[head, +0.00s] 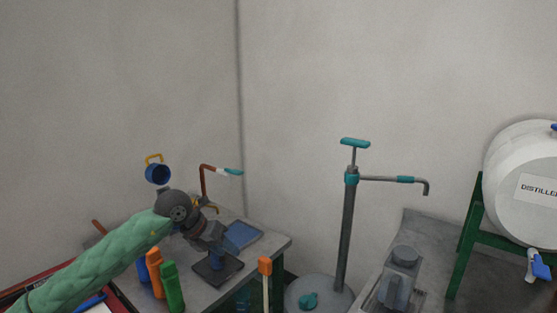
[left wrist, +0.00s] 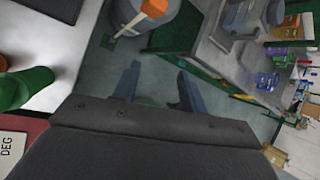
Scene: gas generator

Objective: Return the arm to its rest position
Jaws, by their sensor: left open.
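My left arm, in a green padded sleeve, comes in from the lower left of the head view. It reaches over the grey side table (head: 268,245). In the left wrist view my left gripper (left wrist: 158,88) is open. Its two dark blue fingers stand apart with only floor seen between them, and they hold nothing. In the head view the dark wrist covers part of the gripper and of the table behind it. My right gripper is in neither view.
Orange (head: 154,272) and green (head: 172,288) cylinders stand near my forearm. An orange-topped handle (head: 265,267) rises before the table. A teal-handled pump (head: 345,235) stands in the middle. A white distiller drum (head: 525,180) on a green stand is at right.

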